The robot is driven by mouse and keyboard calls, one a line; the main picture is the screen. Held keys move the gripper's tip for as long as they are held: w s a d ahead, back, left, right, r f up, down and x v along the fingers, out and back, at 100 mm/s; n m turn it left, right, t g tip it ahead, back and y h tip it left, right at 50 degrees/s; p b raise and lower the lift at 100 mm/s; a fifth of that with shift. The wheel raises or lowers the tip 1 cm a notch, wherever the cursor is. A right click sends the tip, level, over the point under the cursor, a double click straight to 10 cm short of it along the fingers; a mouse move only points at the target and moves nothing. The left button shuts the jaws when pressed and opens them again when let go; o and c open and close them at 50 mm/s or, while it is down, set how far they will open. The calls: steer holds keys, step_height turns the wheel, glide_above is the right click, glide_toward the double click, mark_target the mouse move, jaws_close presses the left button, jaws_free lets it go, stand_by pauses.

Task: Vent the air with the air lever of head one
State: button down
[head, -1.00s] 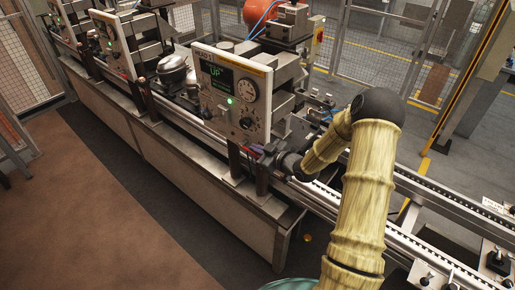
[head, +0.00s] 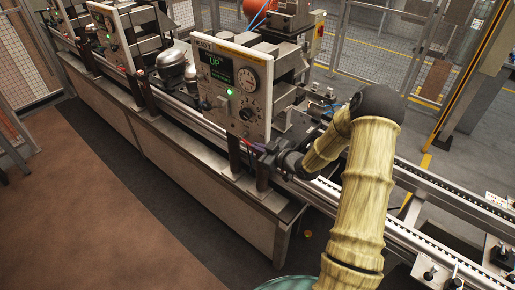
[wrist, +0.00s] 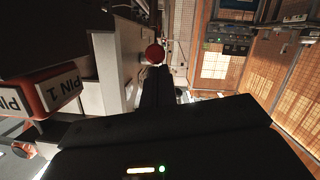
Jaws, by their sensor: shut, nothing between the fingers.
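The head one panel (head: 232,85) stands upright on the line, with a green screen reading "UP", a round dial, a lit green button and a black knob. My gripper (head: 262,150) is just below the panel's lower right corner, mostly dark and small there. In the wrist view my gripper (wrist: 156,85) has its dark fingers together and empty. A red round knob (wrist: 155,53) shows just beyond the fingertips. It looks like a lever's end, but I cannot tell if it is the air lever or if the fingers touch it.
A box labelled "PIN 1" (wrist: 60,90) is at the left of the wrist view, near my gripper. The conveyor rail (head: 430,245) runs past beneath my arm. A silver compressor (head: 172,66) sits left of the panel. The brown floor (head: 80,200) in front is clear.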

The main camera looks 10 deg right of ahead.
steer(key=shift+f, duration=0.3)
steer(key=b+v, duration=0.2)
steer(key=v, duration=1)
steer(key=a+r+h, duration=0.1)
steer(key=a+r+m+p, duration=0.1)
steer(key=r, duration=0.1)
steer(key=a+r+h+p, duration=0.1)
steer(key=r, duration=0.1)
steer(key=shift+s+m+g+h, duration=0.3)
steer(key=shift+s+g, duration=0.05)
steer(key=shift+g, duration=0.05)
steer(key=shift+a, duration=0.1)
stand_by(0.3)
